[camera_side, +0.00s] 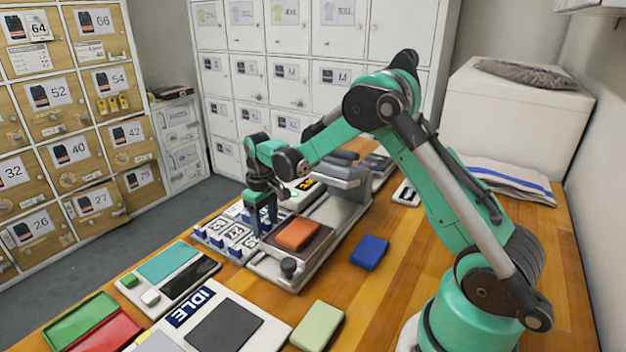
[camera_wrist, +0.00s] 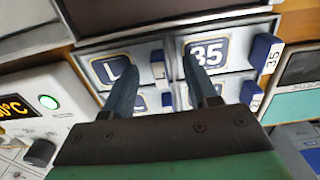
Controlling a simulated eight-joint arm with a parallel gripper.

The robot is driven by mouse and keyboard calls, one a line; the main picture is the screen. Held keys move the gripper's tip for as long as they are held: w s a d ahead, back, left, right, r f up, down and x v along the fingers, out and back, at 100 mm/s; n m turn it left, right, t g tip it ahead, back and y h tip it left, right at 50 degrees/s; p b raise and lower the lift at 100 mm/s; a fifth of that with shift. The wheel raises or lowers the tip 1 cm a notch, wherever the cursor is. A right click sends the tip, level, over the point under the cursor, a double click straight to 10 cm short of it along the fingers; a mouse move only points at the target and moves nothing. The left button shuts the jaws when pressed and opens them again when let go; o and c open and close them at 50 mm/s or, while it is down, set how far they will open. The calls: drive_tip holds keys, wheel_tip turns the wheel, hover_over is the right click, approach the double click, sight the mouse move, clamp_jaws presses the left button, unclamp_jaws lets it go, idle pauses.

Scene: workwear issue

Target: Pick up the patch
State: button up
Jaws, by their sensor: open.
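My gripper (camera_side: 263,214) is open and points down over a rack of labelled compartments (camera_side: 222,240) with blue tabs. No object is plainly marked as the patch. An orange pad (camera_side: 298,235) lies on the dark plate of the press, just right of my gripper in the side view. A blue pad (camera_side: 369,252) and a pale green pad (camera_side: 317,327) lie on the table.
The grey press (camera_side: 340,205) stands close to the right of my gripper. A panel marked IDLE (camera_side: 193,306), with a dark square, lies in front. Green (camera_side: 80,318) and red (camera_side: 103,333) trays are at front left. Bare wood is around the blue pad.

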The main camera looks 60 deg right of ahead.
drive_tip(key=shift+c, duration=0.2)
clamp_jaws()
drive_tip(key=shift+r, duration=0.1)
